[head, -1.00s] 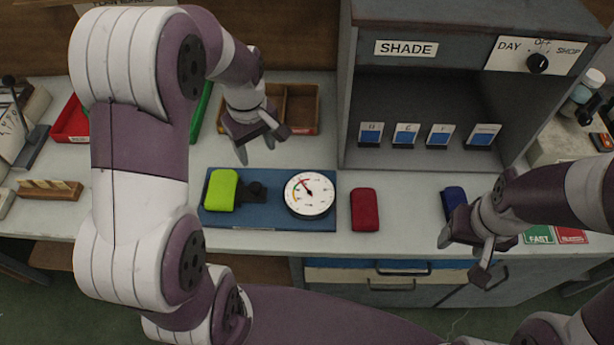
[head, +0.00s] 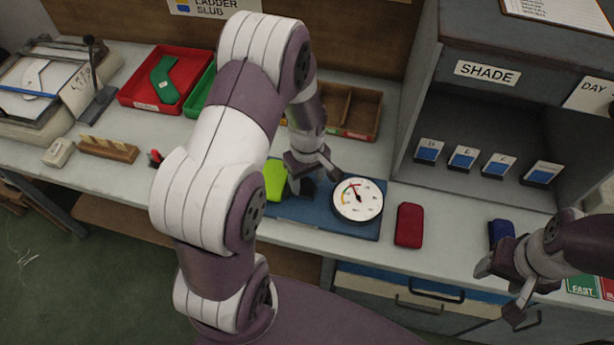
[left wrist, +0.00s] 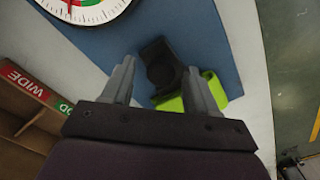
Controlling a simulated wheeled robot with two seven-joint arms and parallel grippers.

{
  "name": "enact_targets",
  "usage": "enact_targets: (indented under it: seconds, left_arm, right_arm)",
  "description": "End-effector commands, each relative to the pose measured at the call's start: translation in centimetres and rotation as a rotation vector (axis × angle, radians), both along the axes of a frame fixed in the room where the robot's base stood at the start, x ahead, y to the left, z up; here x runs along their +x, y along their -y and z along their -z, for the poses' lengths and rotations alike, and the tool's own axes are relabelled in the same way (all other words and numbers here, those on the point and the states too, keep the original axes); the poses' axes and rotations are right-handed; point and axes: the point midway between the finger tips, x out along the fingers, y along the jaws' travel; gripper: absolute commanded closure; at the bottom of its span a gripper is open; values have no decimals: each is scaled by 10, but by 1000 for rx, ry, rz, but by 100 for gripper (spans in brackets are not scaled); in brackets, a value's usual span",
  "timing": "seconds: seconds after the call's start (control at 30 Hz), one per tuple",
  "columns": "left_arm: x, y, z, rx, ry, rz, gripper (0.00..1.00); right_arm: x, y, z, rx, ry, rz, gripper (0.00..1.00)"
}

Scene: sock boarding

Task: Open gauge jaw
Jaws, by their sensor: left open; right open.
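The gauge has a blue base (head: 310,208), a round white dial (head: 357,200) and a small black jaw (head: 306,189). A lime-green block (head: 272,186) sits at the jaw's left end, partly hidden by my left arm. My left gripper (head: 315,180) is open, pointing down just over the black jaw. In the left wrist view the jaw (left wrist: 160,66) lies between the two fingertips, and the lime block (left wrist: 217,88) shows partly behind one finger. I cannot tell whether the fingers touch the jaw. My right gripper (head: 499,292) is open and empty near the table's front right.
A dark red block (head: 409,225) lies right of the gauge, and a dark blue one (head: 501,233) farther right, beside my right gripper. A brown divided tray (head: 358,112) stands behind the gauge. The grey SHADE cabinet (head: 424,108) rises at the back right.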

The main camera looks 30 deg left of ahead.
Motion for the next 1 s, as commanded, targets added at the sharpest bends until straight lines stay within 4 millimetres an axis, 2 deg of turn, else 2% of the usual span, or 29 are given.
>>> enact_targets:
  seconds: [0.03,0.2,0.23,0.37,0.6,0.9,0.93,1.0]
  left_arm:
    - [0,0,0,0,0,0,41]
    - [0,0,0,0,0,0,97]
    - [0,0,0,0,0,0,100]
    - [1,3,-1,0,0,2,100]
    - [9,33,-1,-1,1,3,100]
    - [9,35,-1,0,2,0,100]
    - [9,35,-1,0,2,0,57]
    - [9,35,-1,0,2,0,41]
  right_arm:
    - [0,0,0,0,0,0,41]
    - [0,0,0,0,0,0,41]
    - [0,0,0,0,0,0,41]
    - [0,0,-1,0,0,0,41]
    - [0,0,-6,0,0,0,41]
    - [0,0,-5,0,0,0,41]
    - [0,0,-5,0,0,0,41]
    - [0,0,-5,0,0,0,41]
